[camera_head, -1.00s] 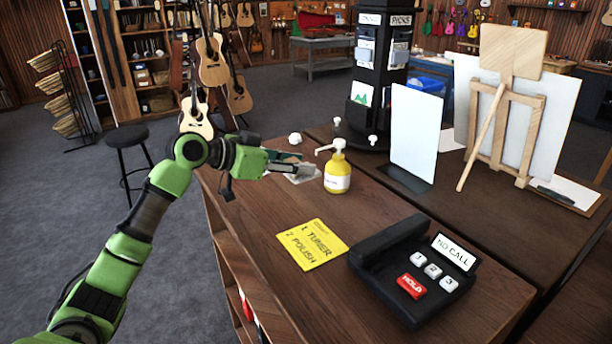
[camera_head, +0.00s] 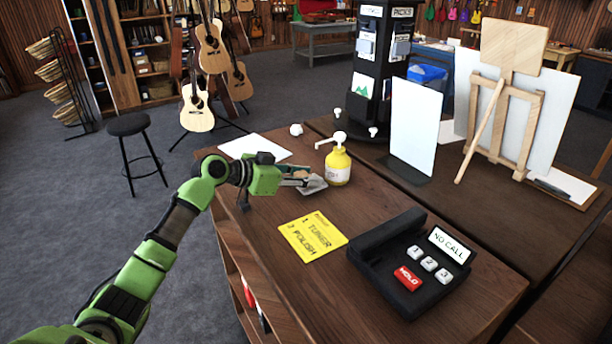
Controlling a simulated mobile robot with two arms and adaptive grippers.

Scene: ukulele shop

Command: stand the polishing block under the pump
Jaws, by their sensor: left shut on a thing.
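The yellow pump bottle (camera_head: 338,168) stands upright on the wooden counter, its white nozzle pointing left. My left gripper (camera_head: 301,179) reaches in from the left, low over the counter just left of the bottle. It is shut on a small greyish block (camera_head: 314,187), which I take to be the polishing block. The fingers hide part of it. The block is left of the bottle, near the area below the nozzle. I cannot tell whether it touches the counter or the bottle. My right gripper is not in view.
A yellow note (camera_head: 312,237) and a black phone (camera_head: 410,262) lie in front on the counter (camera_head: 385,205). White paper (camera_head: 255,147) lies behind my arm. A small white knob-like object (camera_head: 296,130) is behind the bottle. A white panel (camera_head: 415,130) stands to the right.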

